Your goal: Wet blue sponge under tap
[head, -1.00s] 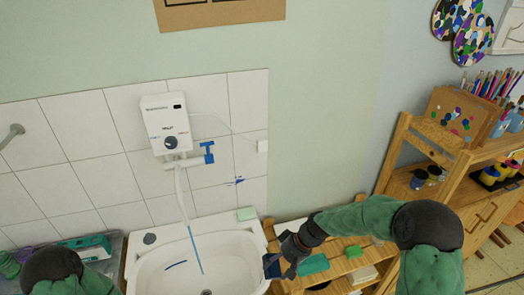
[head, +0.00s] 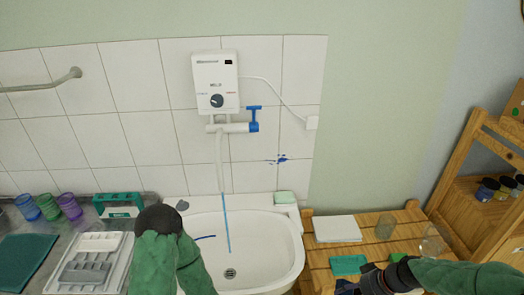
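The white tap pipe with a blue lever (head: 254,120) sits below a white wall heater. A thin blue water stream (head: 226,222) runs from the spout into the white basin (head: 285,245). My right gripper (head: 362,285) is low at the picture's bottom edge, over the wooden slatted bench right of the basin. A small dark blue patch (head: 344,287) shows at its tip; whether this is the blue sponge in its grip is too small and cut off to tell. My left arm reaches in at the basin's left edge; its gripper is not visible.
A pale green soap bar (head: 284,197) lies on the basin's back rim. Left are coloured cups (head: 48,207) and a grey tray (head: 120,270).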

